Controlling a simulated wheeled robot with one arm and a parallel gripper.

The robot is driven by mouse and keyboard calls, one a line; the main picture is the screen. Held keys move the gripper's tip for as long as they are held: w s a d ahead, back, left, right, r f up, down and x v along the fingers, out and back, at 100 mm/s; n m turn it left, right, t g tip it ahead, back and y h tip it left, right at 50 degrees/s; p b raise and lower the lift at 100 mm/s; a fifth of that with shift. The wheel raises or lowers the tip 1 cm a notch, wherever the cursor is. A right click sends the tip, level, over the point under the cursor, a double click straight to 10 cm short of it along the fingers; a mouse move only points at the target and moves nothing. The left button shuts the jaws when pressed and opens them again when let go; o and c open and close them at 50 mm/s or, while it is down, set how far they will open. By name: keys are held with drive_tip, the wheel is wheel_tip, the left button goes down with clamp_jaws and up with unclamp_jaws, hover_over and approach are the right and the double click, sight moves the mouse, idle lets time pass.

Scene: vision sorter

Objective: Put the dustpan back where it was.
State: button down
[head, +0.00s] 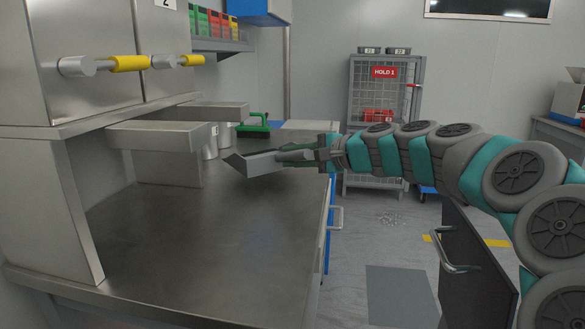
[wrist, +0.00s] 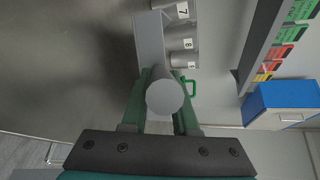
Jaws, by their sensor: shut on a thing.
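The grey dustpan (head: 262,164) is held just above the steel worktop (head: 215,225), its pan pointing left and its handle towards my arm. My gripper (head: 316,152) is shut on its handle. In the wrist view, the round grey handle end (wrist: 165,98) sits between the green fingers of my gripper (wrist: 160,88), with the pan (wrist: 148,42) beyond. I cannot tell whether the pan touches the worktop. A green brush (head: 254,128) lies on the worktop behind the dustpan; part of it shows in the wrist view (wrist: 190,86).
Numbered metal canisters (wrist: 184,44) stand behind the pan, near steel chutes (head: 160,136). The worktop's front is clear.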

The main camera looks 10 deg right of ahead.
sight(280, 169)
drive_tip(key=shift+w, duration=0.55)
drive_tip(key=shift+w+f, duration=0.15)
drive_tip(key=shift+f, duration=1.75)
drive_tip(key=c, duration=0.7)
unclamp_jaws()
drive_tip(key=shift+r, duration=0.2)
drive_tip(key=b+v, duration=0.1)
drive_tip(key=v, duration=1.1)
drive_tip(key=shift+d+f, duration=0.1)
